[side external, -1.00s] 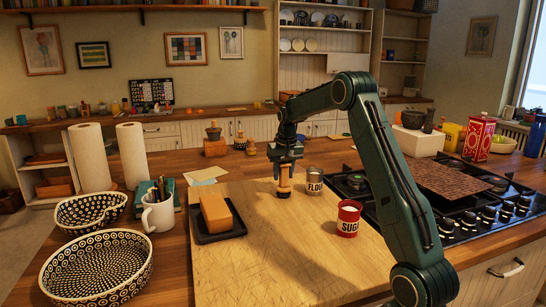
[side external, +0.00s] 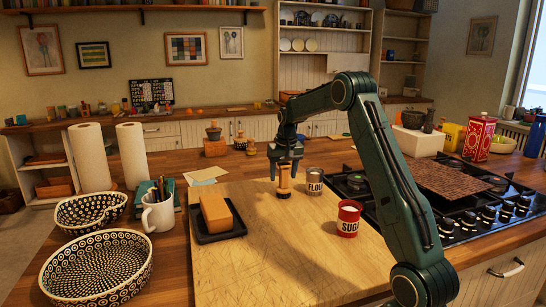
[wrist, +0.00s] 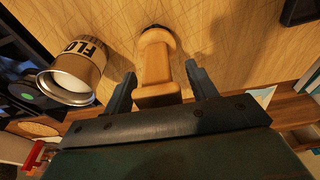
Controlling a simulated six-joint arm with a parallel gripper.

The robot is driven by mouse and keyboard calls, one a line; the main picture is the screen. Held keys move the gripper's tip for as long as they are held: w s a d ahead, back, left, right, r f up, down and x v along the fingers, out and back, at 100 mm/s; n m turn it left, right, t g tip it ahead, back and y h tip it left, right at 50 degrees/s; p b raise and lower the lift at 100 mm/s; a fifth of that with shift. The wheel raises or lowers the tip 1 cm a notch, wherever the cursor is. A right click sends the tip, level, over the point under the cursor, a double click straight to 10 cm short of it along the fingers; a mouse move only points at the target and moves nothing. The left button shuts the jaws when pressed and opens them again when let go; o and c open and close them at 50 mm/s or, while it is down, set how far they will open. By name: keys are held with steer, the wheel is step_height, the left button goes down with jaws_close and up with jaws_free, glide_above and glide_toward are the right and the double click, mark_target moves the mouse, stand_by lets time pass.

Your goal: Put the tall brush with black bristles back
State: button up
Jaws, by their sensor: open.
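The brush (side external: 284,184) with a pale wooden handle and dark bristles stands upright, bristles down, on the wooden board (side external: 250,265), left of the flour tin. My gripper (side external: 284,173) is directly above it, with its open fingers on either side of the upper handle. In the wrist view the brush (wrist: 156,62) stands between the two spread fingers of my gripper (wrist: 161,82), with a visible gap on each side. Its bristles are mostly hidden at the far end.
The flour tin (side external: 314,181) stands close to the right of the brush; the sugar tin (side external: 348,219) is nearer the front. A dark tray (side external: 220,235) with an orange block is left. The hob (side external: 465,205) is right. The board's front is clear.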

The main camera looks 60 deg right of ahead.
mark_target(285, 190)
steer(key=r, duration=0.4)
steer(key=s+a+r, duration=0.1)
steer(key=r, duration=0.7)
steer(key=shift+s+a, duration=0.3)
steer(key=shift+a, duration=0.05)
steer(key=s+a+r+n+t, duration=0.1)
steer(key=s+a+r+n, duration=0.2)
steer(key=a, duration=0.8)
steer(key=s+a+r+n+t, duration=0.1)
steer(key=s+a+r, duration=0.3)
steer(key=a, duration=0.7)
steer(key=s+a+f+n+t, duration=0.1)
steer(key=s+a+f+n, duration=0.1)
steer(key=s+a+f, duration=0.2)
steer(key=s+a+f+n+t+y, duration=0.1)
steer(key=s+a+f+n, duration=0.2)
steer(key=s+a, duration=0.5)
steer(key=s+f, duration=0.1)
steer(key=s, duration=0.4)
steer(key=shift+a+f+y, duration=0.2)
steer(key=shift+a+y, duration=0.1)
steer(key=shift+a, duration=0.1)
